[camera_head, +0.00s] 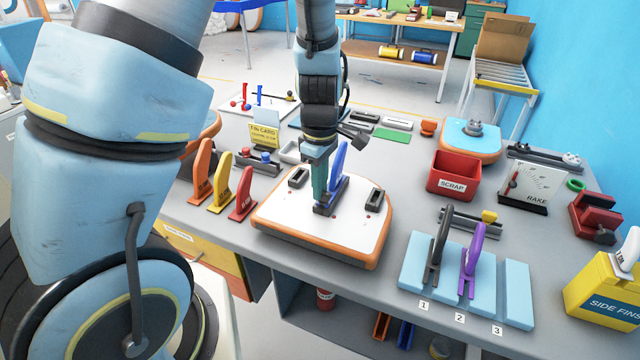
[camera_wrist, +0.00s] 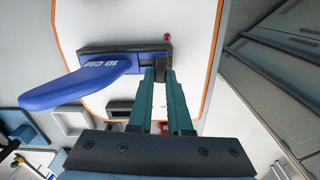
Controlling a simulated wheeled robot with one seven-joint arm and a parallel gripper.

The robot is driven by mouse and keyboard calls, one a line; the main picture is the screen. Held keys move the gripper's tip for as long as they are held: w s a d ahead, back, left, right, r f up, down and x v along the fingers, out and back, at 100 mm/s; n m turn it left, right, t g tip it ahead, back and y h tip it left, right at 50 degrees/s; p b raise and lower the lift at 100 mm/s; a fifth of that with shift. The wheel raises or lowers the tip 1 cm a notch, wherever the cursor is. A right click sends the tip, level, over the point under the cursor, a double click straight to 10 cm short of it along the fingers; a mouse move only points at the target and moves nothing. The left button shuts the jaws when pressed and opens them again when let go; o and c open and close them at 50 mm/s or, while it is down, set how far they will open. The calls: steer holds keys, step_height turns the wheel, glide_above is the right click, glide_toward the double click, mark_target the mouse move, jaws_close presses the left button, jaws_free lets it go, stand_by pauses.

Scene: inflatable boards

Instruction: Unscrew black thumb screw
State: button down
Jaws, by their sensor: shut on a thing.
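A white board with an orange rim (camera_head: 280,218) lies on the grey workbench. A blue fin (camera_head: 338,163) stands in the dark middle fin box (camera_head: 332,209). In the wrist view the fin (camera_wrist: 75,88) reads "10 CM" and its base runs along the box (camera_wrist: 95,48). My gripper (camera_head: 319,198) points down at one end of this box, beside the fin. In the wrist view its teal fingers (camera_wrist: 158,78) are close together at the box end.
Orange, yellow and red fins (camera_head: 220,190) stand left of the board. A pale blue rack (camera_head: 415,262) with black and purple fins (camera_head: 473,247) is at the right, below a red SCRAP bin (camera_head: 454,175). A yellow SIDE FINS box (camera_head: 604,290) is far right.

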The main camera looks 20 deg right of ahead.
steer(key=shift+s+a+f+n+p, duration=0.1)
steer(key=shift+s+n+p, duration=0.05)
steer(key=shift+n+p, duration=0.5)
steer(key=shift+s+a+n+p, duration=0.15)
steer(key=shift+n+p, duration=0.3)
steer(key=shift+n, duration=0.4)
steer(key=shift+f+n, duration=0.1)
steer(key=shift+n, duration=0.2)
steer(key=n, duration=0.3)
steer(key=shift+s, duration=0.1)
steer(key=c, duration=0.8)
jaws_free()
steer(key=shift+o, duration=0.2)
steer(key=shift+d, duration=0.1)
steer(key=shift+w+r, duration=0.2)
steer(key=shift+r, duration=2.5)
